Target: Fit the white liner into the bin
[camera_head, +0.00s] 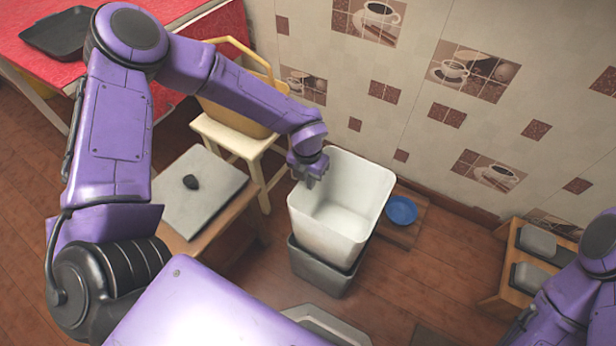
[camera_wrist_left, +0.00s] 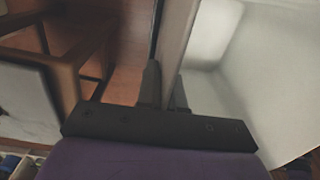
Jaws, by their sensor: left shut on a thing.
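The white liner (camera_head: 335,225) is an open tapered tub in the middle of the head view, standing nearly upright. Its lower end is over or partly inside the dark grey bin (camera_head: 318,273) on the floor; much of the liner stands above the bin, and I cannot tell how deep it sits. My left gripper (camera_head: 309,174) is shut on the liner's left rim. In the left wrist view the left fingers (camera_wrist_left: 166,88) pinch the rim, with the liner's inside (camera_wrist_left: 238,60) to the right. My right gripper is not visible; only part of my right arm shows at the right edge.
A blue bowl (camera_head: 401,210) sits on a low board right of the bin. A wooden rack (camera_head: 506,275) stands farther right. A small table with a grey top (camera_head: 200,205) and a cream stool (camera_head: 235,137) with a yellow basket (camera_head: 238,110) stand left. The tiled wall is behind.

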